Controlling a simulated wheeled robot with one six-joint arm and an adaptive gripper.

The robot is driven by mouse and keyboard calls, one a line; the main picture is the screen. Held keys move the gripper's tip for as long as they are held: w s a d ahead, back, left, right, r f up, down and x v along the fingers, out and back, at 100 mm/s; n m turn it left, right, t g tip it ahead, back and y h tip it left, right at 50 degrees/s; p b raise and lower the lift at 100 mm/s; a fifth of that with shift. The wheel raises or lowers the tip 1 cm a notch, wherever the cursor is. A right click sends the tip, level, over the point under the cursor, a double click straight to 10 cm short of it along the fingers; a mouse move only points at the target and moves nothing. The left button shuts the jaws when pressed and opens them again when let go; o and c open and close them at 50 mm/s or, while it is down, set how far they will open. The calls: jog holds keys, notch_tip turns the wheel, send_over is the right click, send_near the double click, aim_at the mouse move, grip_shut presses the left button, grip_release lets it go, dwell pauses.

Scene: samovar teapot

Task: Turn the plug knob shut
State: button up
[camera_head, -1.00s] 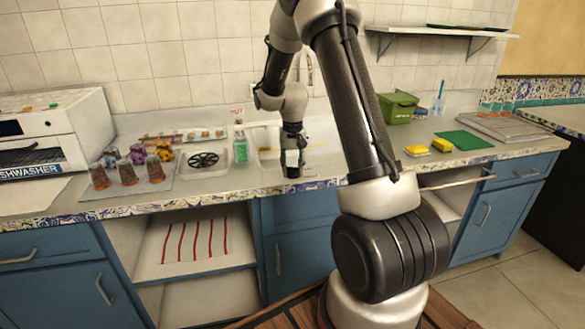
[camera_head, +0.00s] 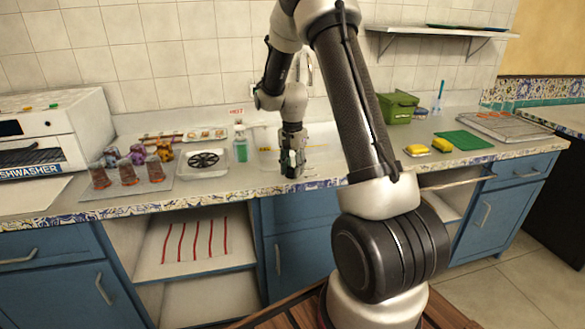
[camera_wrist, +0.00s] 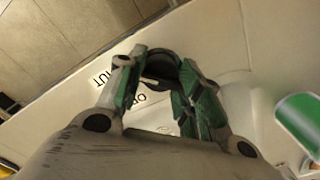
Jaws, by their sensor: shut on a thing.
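The plug knob (camera_wrist: 160,67) shows in the wrist view as a dark round piece between my fingertips, partly covered by them. My gripper (camera_wrist: 163,74) has green-padded fingers on either side of it and is shut on it. Black lettering on the pale surface beside it reads partly "OP" and "UT"; the fingers hide the rest. In the head view my gripper (camera_head: 292,168) points down at the front of the sink (camera_head: 268,150), and the knob cannot be made out there. The plug itself cannot be made out.
A bottle with green contents (camera_head: 241,148) stands left of my gripper; a green-and-white shape (camera_wrist: 300,118) is close at right in the wrist view. A clear tray with a black wheel-like piece (camera_head: 204,160) and several glasses (camera_head: 127,173) stand farther left. Yellow sponges (camera_head: 442,145) lie right.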

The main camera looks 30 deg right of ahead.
dwell(0.4)
jog(key=o, duration=1.1)
jog(key=shift+c, duration=0.2)
notch_tip(320, 180, up, 12)
